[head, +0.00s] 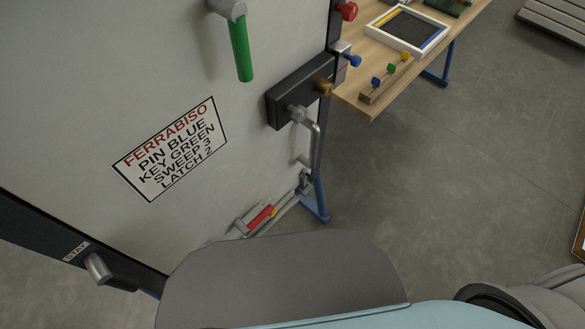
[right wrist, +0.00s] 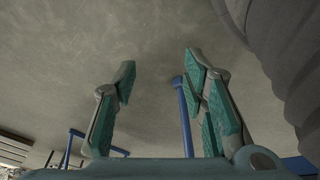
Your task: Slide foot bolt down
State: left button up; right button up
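A pale door panel (head: 110,70) fills the left of the head view. Neither gripper shows in the head view, and my left gripper is in no view.
Above the bolt are a black lock box (head: 290,92) with a grey pull handle (head: 315,150) and a green lever (head: 241,50). A wooden table (head: 372,100) with a framed tray stands behind on blue legs. Grey floor (head: 450,180) is open at right.

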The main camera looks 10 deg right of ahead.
jog(key=w+d+t+b, duration=0.2)
jog(key=w+t+b, duration=0.2)
jog(key=w, duration=0.8)
pick_arm(q)
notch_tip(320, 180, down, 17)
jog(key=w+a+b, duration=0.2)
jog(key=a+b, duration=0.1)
jog(key=b, duration=0.8)
pick_arm(e)
jog(key=n+t+y, duration=0.6)
jog(key=y, duration=0.7)
send_near(314, 180)
jog(key=b+x, duration=0.3)
jog(key=x, duration=0.7)
jog(key=shift+w, duration=0.25)
jog(key=shift+w+a, duration=0.15)
jog(key=shift+a, duration=0.05)
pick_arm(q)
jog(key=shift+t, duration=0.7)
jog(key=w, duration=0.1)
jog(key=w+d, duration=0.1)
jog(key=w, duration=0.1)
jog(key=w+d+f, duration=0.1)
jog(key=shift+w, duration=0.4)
pick_arm(e)
grip_shut()
